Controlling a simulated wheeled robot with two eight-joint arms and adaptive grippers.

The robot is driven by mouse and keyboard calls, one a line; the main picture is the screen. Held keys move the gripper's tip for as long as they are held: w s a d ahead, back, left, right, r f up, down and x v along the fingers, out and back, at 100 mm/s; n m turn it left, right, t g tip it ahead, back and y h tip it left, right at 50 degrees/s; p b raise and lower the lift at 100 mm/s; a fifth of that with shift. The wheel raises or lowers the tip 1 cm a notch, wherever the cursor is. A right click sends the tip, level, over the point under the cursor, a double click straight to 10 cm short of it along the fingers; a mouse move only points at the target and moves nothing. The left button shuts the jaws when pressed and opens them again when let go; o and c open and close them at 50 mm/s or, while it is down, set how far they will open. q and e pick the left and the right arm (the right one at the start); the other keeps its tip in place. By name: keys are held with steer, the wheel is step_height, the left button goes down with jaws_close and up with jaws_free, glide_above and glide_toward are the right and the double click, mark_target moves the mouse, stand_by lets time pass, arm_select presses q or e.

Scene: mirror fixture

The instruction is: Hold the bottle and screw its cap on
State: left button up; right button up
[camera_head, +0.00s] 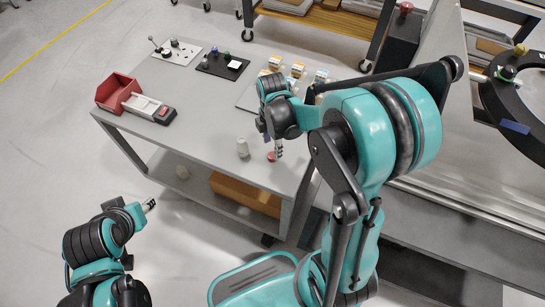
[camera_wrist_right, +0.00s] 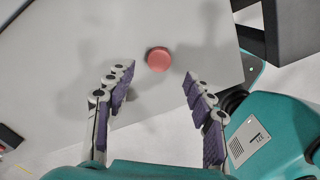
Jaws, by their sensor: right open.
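A small pale grey bottle (camera_head: 242,148) stands upright near the front edge of the table in the head view; no cap shows on it. A round red cap (camera_head: 271,156) lies on the table to its right. In the right wrist view the cap (camera_wrist_right: 158,59) sits just beyond the gap between the fingertips. My right gripper (camera_head: 279,148) is above the table beside the cap, open and empty (camera_wrist_right: 158,76). My left gripper (camera_head: 150,204) is off the table at lower left, away from the bottle; its opening is too small to judge.
A black panel (camera_head: 222,65) and a white panel (camera_head: 176,51) lie at the back, with several small blocks nearby.

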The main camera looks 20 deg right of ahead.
mark_target(272, 155)
step_height(272, 155, down, 5)
steer(key=b, duration=0.3)
steer(key=shift+f, duration=0.2)
steer(key=shift+r, duration=0.1)
steer(key=c, duration=0.8)
